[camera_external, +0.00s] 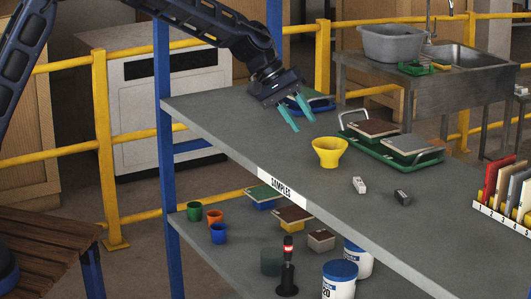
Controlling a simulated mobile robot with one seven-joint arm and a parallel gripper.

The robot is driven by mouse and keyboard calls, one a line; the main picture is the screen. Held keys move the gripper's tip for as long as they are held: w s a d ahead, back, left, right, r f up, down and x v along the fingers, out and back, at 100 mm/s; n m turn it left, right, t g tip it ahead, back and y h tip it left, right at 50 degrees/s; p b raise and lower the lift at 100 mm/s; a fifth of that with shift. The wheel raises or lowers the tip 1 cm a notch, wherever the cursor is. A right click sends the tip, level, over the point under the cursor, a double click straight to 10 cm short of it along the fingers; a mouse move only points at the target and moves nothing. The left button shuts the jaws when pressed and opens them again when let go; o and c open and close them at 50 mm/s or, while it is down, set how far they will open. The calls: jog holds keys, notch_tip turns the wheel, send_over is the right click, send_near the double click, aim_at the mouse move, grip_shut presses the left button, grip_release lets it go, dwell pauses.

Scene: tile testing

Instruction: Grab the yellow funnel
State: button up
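The yellow funnel (328,152) stands on the grey upper shelf (210,118), wide mouth up, just in front of a green tray. My gripper (288,115) hangs above the shelf, up and to the left of the funnel, with its teal fingers pointing down and to the right. The fingers are apart with a gap between them, and nothing shows in it. The gripper is apart from the funnel in the picture.
The green tray (437,158) holds tiles, and a blue tray (320,104) lies behind my gripper. A white block (359,185) and a dark block (402,197) lie right of the funnel. Numbered coloured boards (505,190) stand far right. The shelf left of the funnel is clear.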

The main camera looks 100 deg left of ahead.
aim_at(317, 144)
jog(key=x, duration=0.8)
jog(key=shift+s+a+f, duration=0.15)
jog(key=shift+a, duration=0.05)
grip_shut()
